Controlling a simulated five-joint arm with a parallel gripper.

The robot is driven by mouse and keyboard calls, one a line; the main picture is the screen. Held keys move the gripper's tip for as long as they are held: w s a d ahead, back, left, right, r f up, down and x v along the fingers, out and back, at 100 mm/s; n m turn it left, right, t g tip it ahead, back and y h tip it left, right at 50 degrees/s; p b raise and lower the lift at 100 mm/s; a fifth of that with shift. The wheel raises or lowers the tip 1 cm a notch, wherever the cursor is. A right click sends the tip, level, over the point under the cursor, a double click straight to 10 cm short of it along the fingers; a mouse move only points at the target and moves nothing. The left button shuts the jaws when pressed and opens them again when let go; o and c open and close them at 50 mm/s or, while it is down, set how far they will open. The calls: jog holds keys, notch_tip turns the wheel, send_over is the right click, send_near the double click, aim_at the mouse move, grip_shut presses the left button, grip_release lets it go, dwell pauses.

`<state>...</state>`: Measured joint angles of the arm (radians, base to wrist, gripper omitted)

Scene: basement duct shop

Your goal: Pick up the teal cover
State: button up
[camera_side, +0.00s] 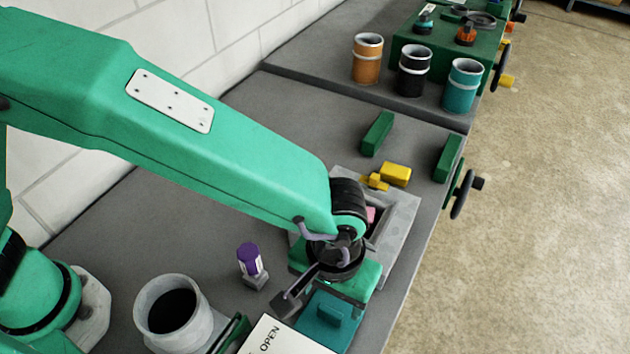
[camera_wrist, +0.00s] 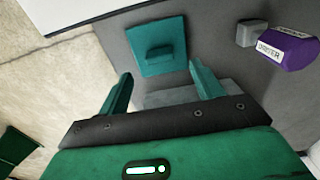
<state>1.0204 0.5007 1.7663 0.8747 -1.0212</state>
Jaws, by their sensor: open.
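The teal cover (camera_side: 322,318) is a flat square plate with a raised bar handle on top. It lies on the grey bench at the front, partly beside the white OPEN sheet. In the wrist view the cover (camera_wrist: 145,34) is at the upper middle, handle facing up. My gripper (camera_side: 322,294) is above and just behind the cover in the side view. In the wrist view my gripper (camera_wrist: 161,78) has its two green fingers spread apart, with nothing between them. The handle is beyond the fingertips, apart from them.
A purple-topped item (camera_side: 249,258) on a grey block stands left of my gripper. A dark-filled pot (camera_side: 172,308) and the OPEN sheet (camera_side: 272,339) are nearer the front. A grey frame (camera_side: 401,215) with a recess, yellow block (camera_side: 396,174) and green blocks (camera_side: 377,133) are behind.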

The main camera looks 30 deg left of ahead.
aim_at(330, 311)
jog(key=shift+f, duration=0.7)
jog(key=shift+f, duration=0.1)
jog(key=shift+f, duration=2.5)
jog(key=c, duration=1.1)
